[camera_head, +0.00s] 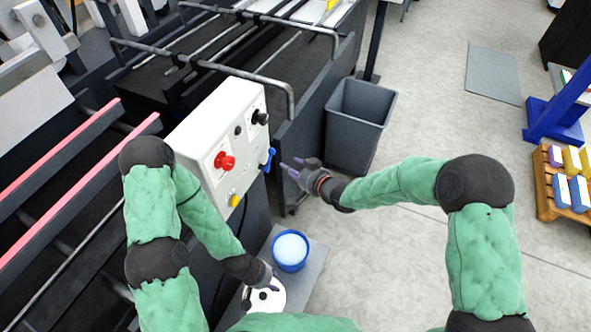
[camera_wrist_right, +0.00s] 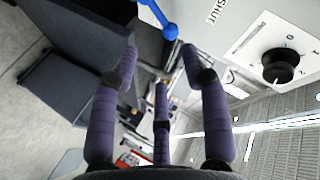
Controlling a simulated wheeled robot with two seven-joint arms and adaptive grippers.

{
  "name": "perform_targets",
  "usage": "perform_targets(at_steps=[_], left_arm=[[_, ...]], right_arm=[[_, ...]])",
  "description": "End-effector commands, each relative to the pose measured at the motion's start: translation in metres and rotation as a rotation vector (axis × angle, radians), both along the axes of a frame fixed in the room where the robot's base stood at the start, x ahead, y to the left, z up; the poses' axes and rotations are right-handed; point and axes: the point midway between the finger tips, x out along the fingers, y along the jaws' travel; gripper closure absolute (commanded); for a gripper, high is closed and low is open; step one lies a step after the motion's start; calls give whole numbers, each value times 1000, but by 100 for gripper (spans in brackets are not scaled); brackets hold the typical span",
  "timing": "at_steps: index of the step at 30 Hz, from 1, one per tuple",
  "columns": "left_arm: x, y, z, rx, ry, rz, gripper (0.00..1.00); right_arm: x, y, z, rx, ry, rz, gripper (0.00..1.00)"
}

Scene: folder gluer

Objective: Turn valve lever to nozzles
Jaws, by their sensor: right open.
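The blue valve lever (camera_head: 268,160) sticks out from the right side of the white control box (camera_head: 200,130). In the right wrist view the lever (camera_wrist_right: 158,18) is at the top, beyond the fingertips, beside the printed word SHUT. My right gripper (camera_head: 296,166) is just right of the lever, pointing at it, with a small gap. Its purple fingers (camera_wrist_right: 160,68) are spread, with nothing between them. My left gripper (camera_head: 264,284) is low, over a white round object (camera_head: 268,300); its fingers are too small and partly hidden to judge.
The box carries a red knob (camera_head: 224,161), a black knob (camera_head: 260,117) and a yellow button (camera_head: 234,201). A blue tub (camera_head: 290,266) stands below. A grey bin (camera_head: 358,125) stands behind my right gripper. Open floor lies to the right, before a pallet (camera_head: 550,205).

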Motion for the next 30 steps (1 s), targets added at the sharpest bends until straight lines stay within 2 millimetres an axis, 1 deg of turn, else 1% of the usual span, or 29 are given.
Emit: perform_targets(at_steps=[6,13,14,15,17,18,23,30], left_arm=[[0,0,0,0,0,0,60],[0,0,0,0,0,0,60],[0,0,0,0,0,0,60],[0,0,0,0,0,0,60],[0,0,-1,0,0,0,60],[0,0,-1,0,0,0,60],[0,0,-7,0,0,0,60],[0,0,-18,0,0,0,60]], right_arm=[[-8,-6,3,-1,1,1,54],[-8,-6,3,-1,1,1,54],[-8,-6,3,-1,1,1,59],[-8,-6,3,-2,0,2,71],[-8,-5,3,-7,-8,6,88],[-9,-3,4,-16,-20,11,99],[-14,7,7,-101,-129,57,100],[-25,26,12,-311,-374,145,100]])
